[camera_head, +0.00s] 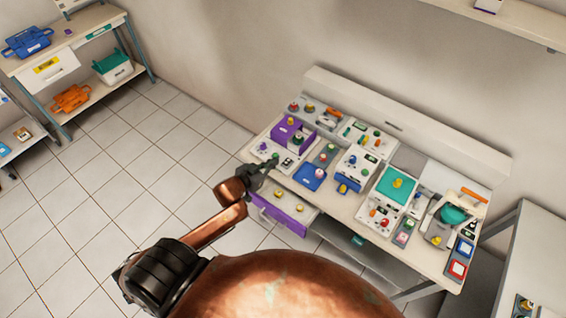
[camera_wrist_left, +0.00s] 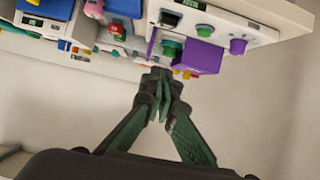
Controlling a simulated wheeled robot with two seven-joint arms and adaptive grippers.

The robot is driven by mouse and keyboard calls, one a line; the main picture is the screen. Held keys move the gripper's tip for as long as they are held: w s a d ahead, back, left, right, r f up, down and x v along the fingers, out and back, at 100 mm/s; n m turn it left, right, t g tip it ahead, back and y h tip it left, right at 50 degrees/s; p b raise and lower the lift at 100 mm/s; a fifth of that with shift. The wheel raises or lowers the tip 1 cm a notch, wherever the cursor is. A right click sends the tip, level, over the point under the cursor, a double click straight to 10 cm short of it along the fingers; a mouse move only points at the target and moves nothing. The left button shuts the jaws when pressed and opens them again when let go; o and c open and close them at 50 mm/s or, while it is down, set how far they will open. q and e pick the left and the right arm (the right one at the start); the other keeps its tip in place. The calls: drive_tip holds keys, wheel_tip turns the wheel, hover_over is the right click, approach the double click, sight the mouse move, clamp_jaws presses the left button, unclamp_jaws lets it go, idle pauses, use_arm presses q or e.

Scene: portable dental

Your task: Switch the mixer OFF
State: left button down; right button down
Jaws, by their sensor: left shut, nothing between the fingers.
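My left gripper (camera_head: 271,163) is at the front left of the workbench, by a white panel (camera_head: 290,160) with a green knob and small controls. Its fingers are together and empty. In the left wrist view the shut fingertips (camera_wrist_left: 160,84) are close to a white control panel (camera_wrist_left: 222,24) with green and purple knobs and a purple block (camera_wrist_left: 200,56). Contact cannot be told. Which device is the mixer is not clear; no readable label shows, and its switch cannot be picked out. My right gripper is not in view.
The workbench (camera_head: 340,205) is crowded with devices, including a blue tray (camera_head: 311,177), a teal-topped unit (camera_head: 397,187) and a teal device with an orange handle (camera_head: 455,214). A purple-fronted drawer (camera_head: 278,214) sticks out below my left gripper. The tiled floor (camera_head: 150,160) at left is clear.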

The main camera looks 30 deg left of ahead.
use_arm(q)
hover_over(285, 164)
wheel_tip(285, 164, down, 4)
drive_tip(key=shift+r, duration=0.2)
drive_tip(key=f, duration=0.2)
drive_tip(key=shift+s+a+f, duration=0.1)
drive_tip(key=shift+s+f, duration=0.4)
drive_tip(key=shift+f, duration=0.5)
